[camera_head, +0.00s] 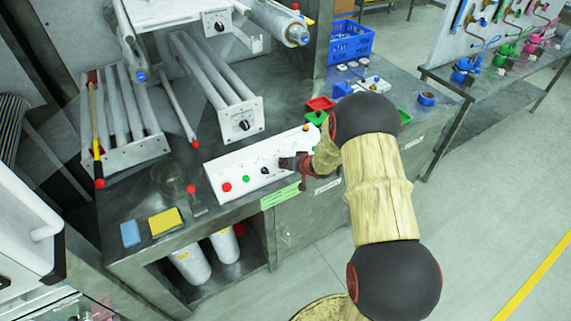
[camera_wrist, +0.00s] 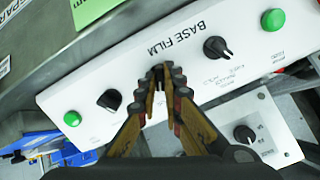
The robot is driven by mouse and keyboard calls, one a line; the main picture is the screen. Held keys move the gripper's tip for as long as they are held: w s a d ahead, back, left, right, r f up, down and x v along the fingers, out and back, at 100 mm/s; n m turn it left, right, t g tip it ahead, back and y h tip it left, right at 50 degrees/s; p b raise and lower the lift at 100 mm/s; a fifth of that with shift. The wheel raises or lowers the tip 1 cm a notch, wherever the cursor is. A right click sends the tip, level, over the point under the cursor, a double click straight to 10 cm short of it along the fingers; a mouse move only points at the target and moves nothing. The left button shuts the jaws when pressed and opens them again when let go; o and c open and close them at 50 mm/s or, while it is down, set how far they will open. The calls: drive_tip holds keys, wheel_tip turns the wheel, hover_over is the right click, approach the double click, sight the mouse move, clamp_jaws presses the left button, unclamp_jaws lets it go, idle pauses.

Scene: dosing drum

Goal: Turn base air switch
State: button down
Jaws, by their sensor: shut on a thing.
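A long white control panel (camera_head: 240,164) lies on the workbench, with a red button (camera_head: 226,187), a green button (camera_head: 245,179) and black knobs. In the wrist view the panel (camera_wrist: 182,64) reads "BASE FILM" upside down. My gripper (camera_head: 284,163) reaches the panel's front face from the right. In the wrist view my gripper (camera_wrist: 160,74) has its fingertips together on a small dark switch on the panel, below the lettering. The fingers hide most of this switch, and its label cannot be read. One black knob (camera_wrist: 110,100) is left of the fingers, another (camera_wrist: 217,47) is right.
A white box with a knob (camera_head: 241,122) and rollers stands behind the panel. A yellow sponge (camera_head: 165,223) and a blue sponge (camera_head: 131,234) lie at the bench's left front. A blue crate (camera_head: 350,42) and a red tray (camera_head: 320,103) are farther back. The floor at right is clear.

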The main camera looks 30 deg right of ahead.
drive_tip(key=shift+n+b, duration=0.3)
drive_tip(key=shift+n, duration=0.9)
drive_tip(key=n+b, duration=0.2)
drive_tip(key=n, duration=0.1)
drive_tip(key=shift+a+f+h, duration=0.1)
drive_tip(key=shift+f+h, duration=0.05)
drive_tip(key=shift+h, duration=0.15)
drive_tip(key=n+b, duration=0.4)
drive_tip(key=shift+n+h, duration=0.3)
drive_tip(key=shift+n, duration=0.1)
drive_tip(key=c, duration=2)
unclamp_jaws()
drive_tip(key=shift+o, duration=0.4)
drive_tip(key=shift+s+r, duration=0.1)
drive_tip(key=shift+r, duration=0.15)
